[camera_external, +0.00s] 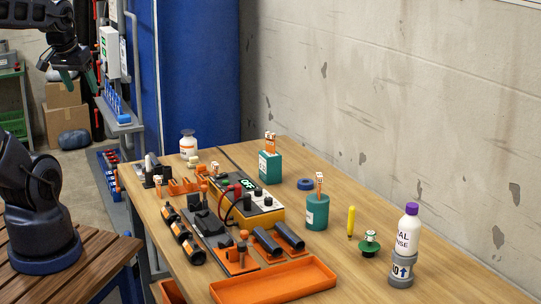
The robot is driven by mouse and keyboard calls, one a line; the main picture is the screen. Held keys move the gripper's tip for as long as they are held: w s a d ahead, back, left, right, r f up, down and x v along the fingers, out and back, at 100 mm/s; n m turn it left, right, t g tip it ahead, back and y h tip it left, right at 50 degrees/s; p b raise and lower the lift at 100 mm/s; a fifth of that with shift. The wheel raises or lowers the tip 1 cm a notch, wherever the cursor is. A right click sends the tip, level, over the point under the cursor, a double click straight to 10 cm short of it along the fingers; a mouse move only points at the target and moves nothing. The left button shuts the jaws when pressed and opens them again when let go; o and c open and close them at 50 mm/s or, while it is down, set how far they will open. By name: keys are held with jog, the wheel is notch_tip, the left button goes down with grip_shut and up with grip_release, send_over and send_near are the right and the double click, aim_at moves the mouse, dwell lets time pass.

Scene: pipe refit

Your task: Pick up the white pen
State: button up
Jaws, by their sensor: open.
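I cannot make out a white pen on the workbench (340,262). A slim yellow marker-like item (351,222) stands upright at the right of the bench, next to a small green knob-like part. Small orange-and-white items stick up from a teal block (270,167) and a teal cylinder (317,212); they are too small to identify. My gripper (80,80) is at the upper left, raised and well away from the bench items. Its green-tipped fingers are apart and nothing shows between them.
A yellow meter (262,211) with cables sits mid-bench among black and orange parts. An empty orange tray (274,283) lies at the front. A white bottle with a purple cap (408,235) stands in a grey holder at the right.

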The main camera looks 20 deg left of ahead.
jog(key=c, duration=0.5)
jog(key=m+g, duration=0.5)
jog(key=m, duration=0.1)
send_over(147, 156)
notch_tip(147, 156, down, 24)
jog(key=shift+f, duration=0.25)
jog(key=shift+w+f, duration=0.15)
jog(key=shift+f, duration=5.5)
